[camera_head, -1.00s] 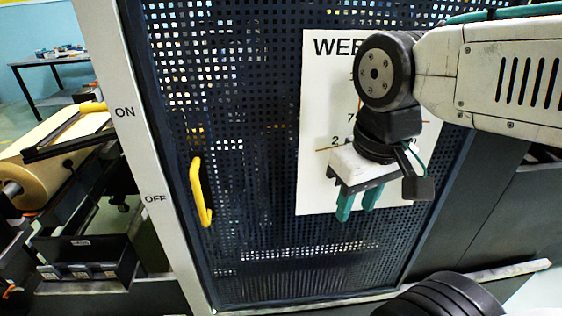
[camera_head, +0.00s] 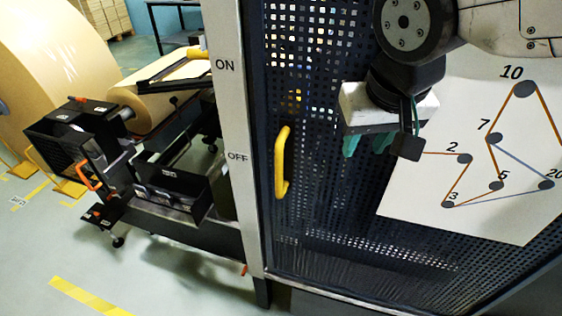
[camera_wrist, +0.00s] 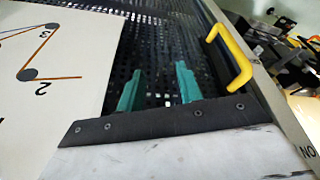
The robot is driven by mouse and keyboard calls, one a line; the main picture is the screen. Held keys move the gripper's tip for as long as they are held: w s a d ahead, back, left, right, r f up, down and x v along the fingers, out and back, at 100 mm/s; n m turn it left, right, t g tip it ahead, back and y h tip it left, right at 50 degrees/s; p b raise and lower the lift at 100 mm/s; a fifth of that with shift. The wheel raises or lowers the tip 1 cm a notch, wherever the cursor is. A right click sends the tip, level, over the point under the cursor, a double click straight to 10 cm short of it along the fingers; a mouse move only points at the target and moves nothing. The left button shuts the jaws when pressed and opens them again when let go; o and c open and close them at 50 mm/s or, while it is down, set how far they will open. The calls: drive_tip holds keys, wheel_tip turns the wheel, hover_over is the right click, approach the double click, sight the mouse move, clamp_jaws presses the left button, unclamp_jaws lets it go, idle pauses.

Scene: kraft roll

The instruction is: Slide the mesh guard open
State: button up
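The mesh guard (camera_head: 330,215) is a dark perforated panel in a dark frame, beside a pale post marked ON and OFF. Its yellow handle (camera_head: 281,162) stands upright near the guard's left edge. In the wrist view the handle (camera_wrist: 230,55) lies up and to the right of the fingers. My gripper (camera_head: 369,145) is in front of the mesh, to the right of the handle and apart from it. Its two green fingers are spread with nothing between them; they show clearly in the wrist view (camera_wrist: 158,88). The guard's left edge sits against the post (camera_head: 238,140).
A white web diagram sheet (camera_head: 480,165) is on the guard's right part. To the left stand a kraft roll (camera_head: 60,70), a smaller roll (camera_head: 150,108) and a black bin (camera_head: 170,190). The floor (camera_head: 160,270) at the lower left is mostly clear.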

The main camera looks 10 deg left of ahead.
drive_tip(key=n+y, duration=0.1)
drive_tip(key=n, duration=0.1)
hover_over(280, 159)
drive_tip(key=s+d, duration=0.2)
drive_tip(key=shift+w+a+f, duration=0.1)
drive_tip(key=shift+a+f, duration=0.3)
drive_tip(key=shift+f, duration=0.15)
drive_tip(key=x, duration=0.7)
drive_tip(key=shift+w+a+f, duration=0.15)
drive_tip(key=shift+w+f, duration=0.05)
drive_tip(key=shift+w, duration=0.05)
clamp_jaws()
